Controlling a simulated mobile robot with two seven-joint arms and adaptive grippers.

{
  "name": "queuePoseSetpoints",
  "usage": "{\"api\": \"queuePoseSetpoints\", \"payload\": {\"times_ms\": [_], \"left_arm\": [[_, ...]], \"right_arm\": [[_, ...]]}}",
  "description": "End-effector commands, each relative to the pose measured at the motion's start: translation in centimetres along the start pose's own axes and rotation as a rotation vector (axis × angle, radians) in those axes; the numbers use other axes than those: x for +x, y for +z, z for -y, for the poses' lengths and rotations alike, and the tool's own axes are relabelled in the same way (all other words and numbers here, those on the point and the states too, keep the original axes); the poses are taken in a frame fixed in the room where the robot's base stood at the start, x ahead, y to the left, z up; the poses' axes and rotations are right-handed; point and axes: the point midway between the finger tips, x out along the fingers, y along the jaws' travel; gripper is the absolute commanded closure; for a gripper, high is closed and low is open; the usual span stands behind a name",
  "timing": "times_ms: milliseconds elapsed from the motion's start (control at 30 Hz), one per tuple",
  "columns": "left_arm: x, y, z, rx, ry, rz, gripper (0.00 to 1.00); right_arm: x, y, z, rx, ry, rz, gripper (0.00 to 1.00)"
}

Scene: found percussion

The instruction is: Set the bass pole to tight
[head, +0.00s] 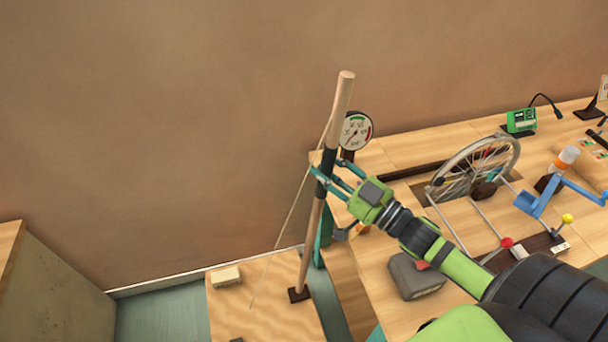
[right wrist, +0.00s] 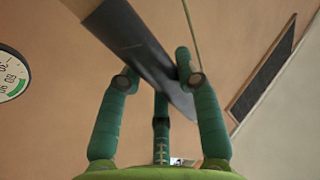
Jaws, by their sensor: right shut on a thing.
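The bass pole (head: 311,220) is a wooden stick with a dark grip sleeve, tilted slightly right at its top. Its foot sits in a dark block on a low wooden board (head: 228,306). A thin string (head: 288,213) runs from the pole's upper part down to the board. My right gripper (head: 322,173) is shut on the pole's dark sleeve; the right wrist view shows the sleeve (right wrist: 140,50) between its green fingers. A round dial (head: 356,131) with a needle and coloured arc stands just behind the pole; its reading is too small to tell. My left gripper is not in view.
A wooden table (head: 385,155) fills the right side. On it are a spoked wheel (head: 474,167), a blue crank frame (head: 541,197), a grey box (head: 415,277), levers with red and yellow knobs, and a green device (head: 521,121). The space left of the pole is free.

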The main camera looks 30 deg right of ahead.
Motion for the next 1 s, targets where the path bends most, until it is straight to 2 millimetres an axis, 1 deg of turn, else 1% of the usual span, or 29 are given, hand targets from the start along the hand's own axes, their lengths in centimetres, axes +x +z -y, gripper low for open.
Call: {"api": "queuePoseSetpoints", "payload": {"times_ms": [33,267,300,333,367,667,767,867,1000], "left_arm": [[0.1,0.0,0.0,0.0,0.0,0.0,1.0],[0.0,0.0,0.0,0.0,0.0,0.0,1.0],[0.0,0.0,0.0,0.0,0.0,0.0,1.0],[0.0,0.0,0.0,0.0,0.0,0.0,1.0],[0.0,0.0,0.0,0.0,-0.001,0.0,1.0],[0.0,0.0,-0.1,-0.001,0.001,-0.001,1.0],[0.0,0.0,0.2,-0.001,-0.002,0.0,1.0],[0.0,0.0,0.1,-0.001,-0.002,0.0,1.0],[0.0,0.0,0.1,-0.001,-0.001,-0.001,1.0]], "right_arm": [[-0.3,0.5,-0.7,0.007,0.015,0.012,1.0],[-0.3,0.5,-0.8,0.009,0.019,0.012,1.0],[-0.3,0.5,-0.8,0.009,0.019,0.012,0.63],[-0.3,0.4,-0.8,0.009,0.02,0.012,0.51],[-0.3,0.4,-0.8,0.009,0.02,0.012,0.41],[-0.2,0.2,-0.6,0.006,0.013,0.005,0.41],[-0.3,0.2,-0.5,0.006,0.012,0.005,0.41],[-1.0,0.2,-0.5,0.007,0.013,0.006,0.41],[-3.1,0.3,-0.5,0.008,0.014,0.009,0.41]]}}
